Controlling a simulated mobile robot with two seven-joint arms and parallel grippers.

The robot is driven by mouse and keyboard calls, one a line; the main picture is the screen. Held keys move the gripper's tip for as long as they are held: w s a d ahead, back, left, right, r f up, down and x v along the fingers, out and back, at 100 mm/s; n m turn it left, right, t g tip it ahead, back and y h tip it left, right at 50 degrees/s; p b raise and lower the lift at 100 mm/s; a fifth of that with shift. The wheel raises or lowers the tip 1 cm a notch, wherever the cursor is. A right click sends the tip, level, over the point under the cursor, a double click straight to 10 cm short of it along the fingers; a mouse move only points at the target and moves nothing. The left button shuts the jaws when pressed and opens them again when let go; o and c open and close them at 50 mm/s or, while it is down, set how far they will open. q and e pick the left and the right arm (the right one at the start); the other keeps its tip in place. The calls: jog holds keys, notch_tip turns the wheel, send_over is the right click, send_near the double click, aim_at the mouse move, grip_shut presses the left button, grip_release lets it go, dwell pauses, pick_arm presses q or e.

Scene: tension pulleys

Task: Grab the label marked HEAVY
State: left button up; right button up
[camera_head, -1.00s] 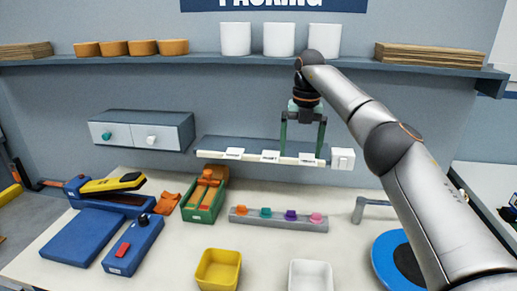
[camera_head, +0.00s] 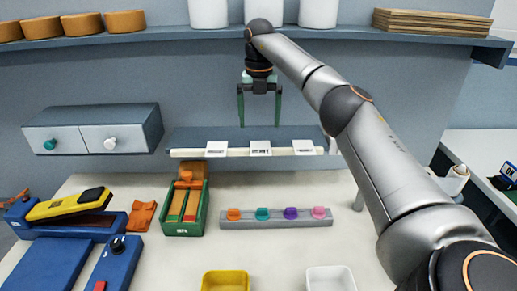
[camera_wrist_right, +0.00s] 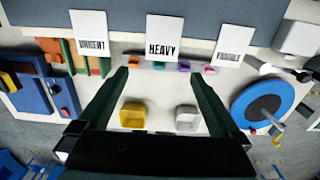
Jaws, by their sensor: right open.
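Three white label cards stand in a row on the pale front strip of a small wall ledge. The HEAVY label (camera_head: 260,148) is the middle one; its word reads clearly in the right wrist view (camera_wrist_right: 165,36). The URGENT label (camera_head: 216,149) is to its left and the FRAGILE label (camera_head: 304,147) to its right. My right gripper (camera_head: 259,122) is open and empty, fingers pointing down, just above the HEAVY label in the head view. In the right wrist view its fingertips (camera_wrist_right: 161,76) spread to either side below that card, with nothing between them. My left gripper is not in view.
The ledge (camera_head: 190,136) is fixed to the wall above the table. Below are a grey rail (camera_head: 275,224) with coloured clips, a yellow bin (camera_head: 225,281) and a white bin (camera_head: 330,279). A drawer unit (camera_head: 95,130) hangs at the left. A shelf (camera_head: 160,33) runs above.

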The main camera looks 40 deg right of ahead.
aim_at(261, 153)
notch_tip(261, 153, down, 3)
jog(key=shift+f, duration=0.2)
jog(key=shift+s+d+f+p, duration=0.1)
jog(key=shift+f+p, duration=0.15)
jog(key=shift+f, duration=1.05)
jog(key=shift+d+f+p, duration=0.1)
jog(key=shift+f+p, duration=0.1)
jog(key=shift+f, duration=1.1)
jog(key=shift+f, duration=0.25)
jog(key=c, duration=1.2)
